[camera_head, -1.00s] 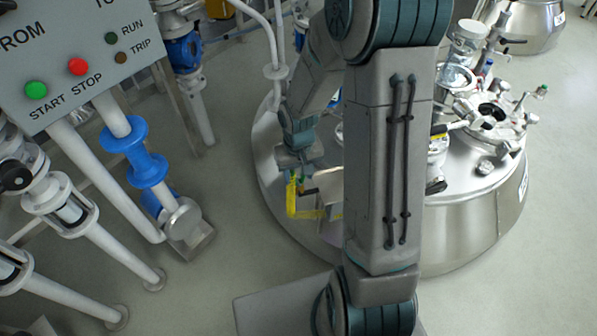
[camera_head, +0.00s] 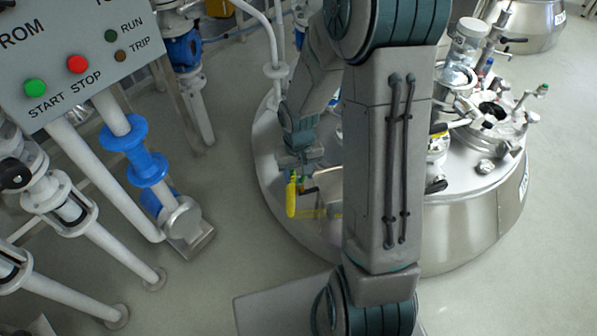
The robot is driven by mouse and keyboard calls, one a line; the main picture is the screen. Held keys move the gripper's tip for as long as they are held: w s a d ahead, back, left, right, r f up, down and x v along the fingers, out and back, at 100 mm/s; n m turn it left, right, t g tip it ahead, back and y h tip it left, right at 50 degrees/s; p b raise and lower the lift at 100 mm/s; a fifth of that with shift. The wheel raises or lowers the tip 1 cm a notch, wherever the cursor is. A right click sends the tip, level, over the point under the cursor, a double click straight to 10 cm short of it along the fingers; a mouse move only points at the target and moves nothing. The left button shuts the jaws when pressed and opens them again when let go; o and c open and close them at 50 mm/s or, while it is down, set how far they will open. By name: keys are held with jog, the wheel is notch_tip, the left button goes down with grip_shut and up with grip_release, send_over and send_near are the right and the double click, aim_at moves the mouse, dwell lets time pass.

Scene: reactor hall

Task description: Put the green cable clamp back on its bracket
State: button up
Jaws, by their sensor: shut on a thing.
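My gripper (camera_head: 303,180) hangs over the left part of the steel vessel's top, small in the view and partly behind my own arm. It is shut on the green cable clamp (camera_head: 300,183), of which only a small green patch shows. A bright yellow upright piece (camera_head: 291,198) stands just left of the fingers. I cannot tell whether it touches the clamp. The bracket cannot be made out clearly, and my arm hides much of the area to the right.
The steel vessel (camera_head: 470,225) carries several fittings, glass parts and an open port on its right side. A control panel (camera_head: 70,50) with start and stop buttons and white pipes with a blue valve (camera_head: 147,168) stand at the left. The floor between is clear.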

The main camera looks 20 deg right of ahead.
jog(key=shift+f+b, duration=0.45)
jog(key=shift+f, duration=0.1)
dwell(0.5)
jog(key=o, duration=0.8)
jog(key=shift+o, duration=0.2)
notch_tip(320, 180, up, 14)
jog(key=p, duration=0.4)
